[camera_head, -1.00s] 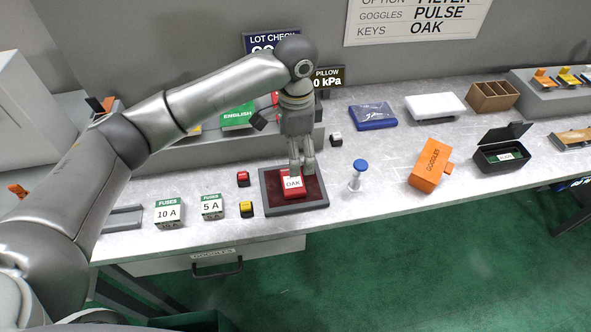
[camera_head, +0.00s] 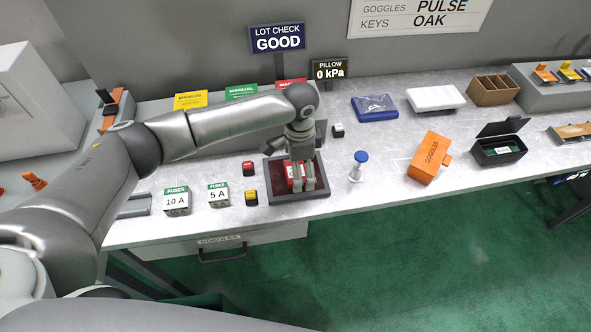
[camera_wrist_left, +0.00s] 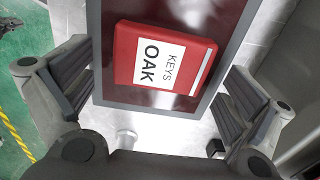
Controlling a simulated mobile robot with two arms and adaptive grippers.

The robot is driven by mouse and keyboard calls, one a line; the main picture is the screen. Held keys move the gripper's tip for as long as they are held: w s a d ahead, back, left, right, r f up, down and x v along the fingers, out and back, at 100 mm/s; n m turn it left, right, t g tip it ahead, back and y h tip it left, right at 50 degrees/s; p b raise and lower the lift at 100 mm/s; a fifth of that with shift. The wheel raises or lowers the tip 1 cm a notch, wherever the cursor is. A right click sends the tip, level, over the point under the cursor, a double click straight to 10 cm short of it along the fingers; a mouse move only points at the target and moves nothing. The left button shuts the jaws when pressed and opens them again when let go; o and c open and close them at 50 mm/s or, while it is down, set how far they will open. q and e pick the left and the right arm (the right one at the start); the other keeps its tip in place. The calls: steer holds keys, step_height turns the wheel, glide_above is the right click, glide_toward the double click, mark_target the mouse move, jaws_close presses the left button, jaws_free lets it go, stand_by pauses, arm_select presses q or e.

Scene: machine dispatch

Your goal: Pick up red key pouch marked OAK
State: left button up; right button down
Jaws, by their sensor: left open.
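The red key pouch (camera_wrist_left: 128,45) carries a white label reading KEYS OAK in the left wrist view. It lies on a dark red tray with a grey rim (camera_head: 318,193). In the head view my left gripper mostly hides the pouch (camera_head: 289,172). My left gripper (camera_head: 305,187) is over the tray, pointing down. Its fingers also show in the left wrist view (camera_wrist_left: 160,95), spread wide on either side of the pouch with nothing between them gripped. My right gripper is not in view.
Red (camera_head: 248,168) and yellow (camera_head: 251,197) buttons and two fuse boxes (camera_head: 177,203) stand left of the tray. A blue-topped plunger (camera_head: 358,166) stands close on its right. An orange goggles case (camera_head: 429,157) and black open box (camera_head: 499,150) lie farther right.

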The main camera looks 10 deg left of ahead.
arm_select(q)
steer(key=c, duration=1.2)
steer(key=shift+o, duration=0.2)
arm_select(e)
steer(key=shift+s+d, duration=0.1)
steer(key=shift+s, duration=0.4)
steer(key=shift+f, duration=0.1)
